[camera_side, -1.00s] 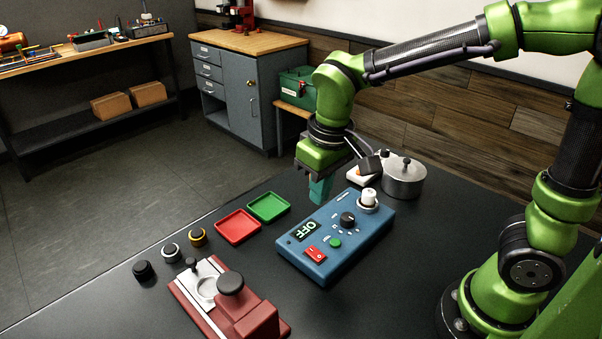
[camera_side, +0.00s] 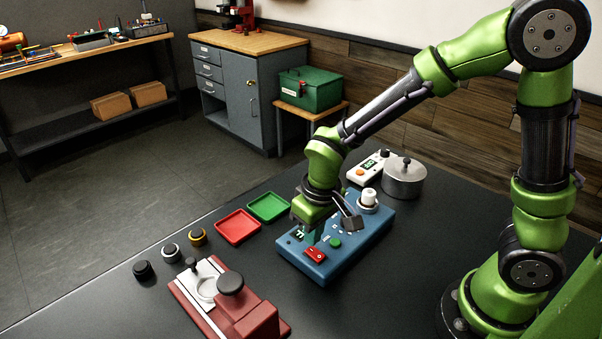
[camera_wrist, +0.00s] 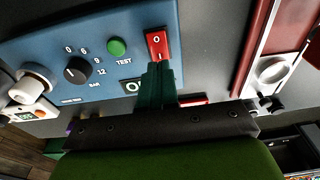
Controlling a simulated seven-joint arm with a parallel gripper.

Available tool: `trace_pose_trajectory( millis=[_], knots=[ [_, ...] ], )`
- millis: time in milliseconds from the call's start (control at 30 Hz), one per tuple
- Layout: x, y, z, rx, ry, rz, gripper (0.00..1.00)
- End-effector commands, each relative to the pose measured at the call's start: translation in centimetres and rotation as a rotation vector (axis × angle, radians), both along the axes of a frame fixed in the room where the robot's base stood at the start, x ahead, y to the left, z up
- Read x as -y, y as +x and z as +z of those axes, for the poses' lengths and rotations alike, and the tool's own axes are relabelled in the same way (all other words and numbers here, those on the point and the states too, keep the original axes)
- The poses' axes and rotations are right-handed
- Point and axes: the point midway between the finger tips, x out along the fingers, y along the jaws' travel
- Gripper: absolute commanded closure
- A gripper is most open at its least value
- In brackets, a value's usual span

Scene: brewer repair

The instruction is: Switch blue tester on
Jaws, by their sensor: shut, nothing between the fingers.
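The blue tester (camera_side: 347,255) lies on the dark table in the side view and fills the upper left of the wrist view (camera_wrist: 40,45). Its red rocker switch (camera_side: 315,254) sits near the front end and shows in the wrist view (camera_wrist: 157,44). My gripper (camera_side: 311,240) is shut and empty, pointing down over the tester right beside the switch. In the wrist view its fingertips (camera_wrist: 158,68) are at the switch's lower edge; I cannot tell whether they touch. A green TEST button (camera_wrist: 116,46) and black knob (camera_wrist: 78,70) are nearby.
A white-topped part (camera_side: 369,197) stands on the tester's far end. Red tray (camera_side: 238,228) and green tray (camera_side: 268,207) lie left of the tester. A red-and-silver fixture (camera_side: 240,303) is in front. A metal pot (camera_side: 404,180) and white meter (camera_side: 368,168) stand behind.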

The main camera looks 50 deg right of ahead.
Motion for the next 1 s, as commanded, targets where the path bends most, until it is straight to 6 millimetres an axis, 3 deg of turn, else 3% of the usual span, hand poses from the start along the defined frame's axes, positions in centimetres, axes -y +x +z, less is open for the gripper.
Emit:
trace_pose_trajectory(
  millis=[233, 1000],
  knots=[
    [0.0, 0.2, -2.1, -0.001, -0.001, 0.000, 1.00],
    [0.0, 0.2, -2.7, -0.002, -0.001, 0.002, 1.00]
  ],
)
